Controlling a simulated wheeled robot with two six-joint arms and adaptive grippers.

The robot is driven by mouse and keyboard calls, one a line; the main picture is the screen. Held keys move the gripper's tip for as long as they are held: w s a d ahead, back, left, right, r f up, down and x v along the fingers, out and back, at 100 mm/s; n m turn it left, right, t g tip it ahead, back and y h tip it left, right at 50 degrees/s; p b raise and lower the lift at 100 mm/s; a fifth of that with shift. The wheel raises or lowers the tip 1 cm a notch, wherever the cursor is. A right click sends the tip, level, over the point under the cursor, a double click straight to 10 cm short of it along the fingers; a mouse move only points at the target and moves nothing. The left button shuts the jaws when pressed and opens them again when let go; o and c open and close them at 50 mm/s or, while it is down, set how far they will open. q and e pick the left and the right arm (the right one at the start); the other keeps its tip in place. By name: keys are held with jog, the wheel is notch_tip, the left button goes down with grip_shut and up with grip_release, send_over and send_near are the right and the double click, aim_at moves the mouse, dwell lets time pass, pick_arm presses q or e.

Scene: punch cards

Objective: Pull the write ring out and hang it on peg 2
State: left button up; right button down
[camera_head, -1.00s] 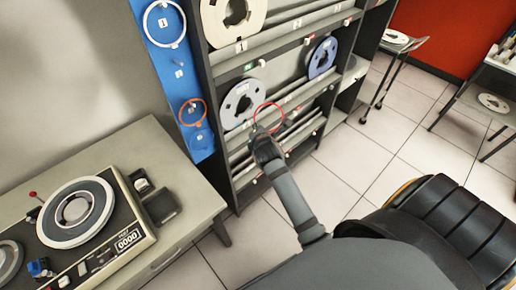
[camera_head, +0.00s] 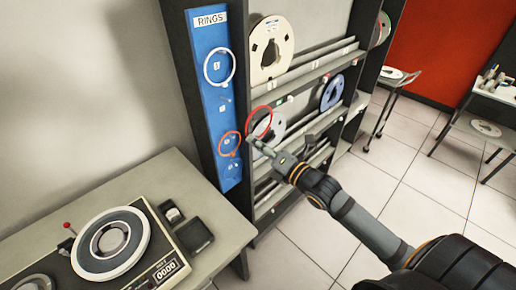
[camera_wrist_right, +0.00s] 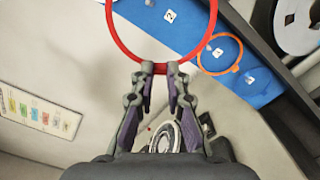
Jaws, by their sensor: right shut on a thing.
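My right gripper (camera_head: 254,143) is shut on the lower edge of a red ring (camera_head: 262,107). The ring stands up from the fingertips in front of the rack, just right of the blue board marked RINGS (camera_head: 209,60). In the right wrist view the fingers (camera_wrist_right: 161,76) pinch the red ring (camera_wrist_right: 122,46). A label reading 2 (camera_wrist_right: 170,16) shows on the board through the ring's area. In the head view, peg 2 (camera_head: 222,106) appears bare. A white ring (camera_head: 208,75) hangs at peg 1 and an orange ring (camera_head: 220,150) at peg 3. My left gripper is not in view.
The dark rack (camera_head: 190,110) with tape reels stands around and right of the board. A cream reel (camera_head: 262,48) and a blue reel (camera_head: 331,93) sit on it. A tape deck (camera_head: 165,248) on a desk is at lower left.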

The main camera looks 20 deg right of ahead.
jog(key=b+x, duration=0.2)
jog(key=x, duration=0.3)
jog(key=f+b+x, duration=0.1)
jog(key=b+x, duration=0.2)
jog(key=x, duration=0.2)
jog(key=b+x, duration=0.2)
jog(key=x, duration=0.3)
jog(key=shift+w+a+f, duration=0.2)
jog(key=shift+a+f, duration=0.15)
jog(key=shift+a, duration=0.1)
jog(key=shift+f+b, duration=0.5)
jog(key=shift+b, duration=0.4)
jog(key=c, duration=1.3)
grip_release()
jog(key=shift+c, duration=0.9)
jog(key=shift+s+d, duration=0.1)
jog(key=shift+s, duration=0.05)
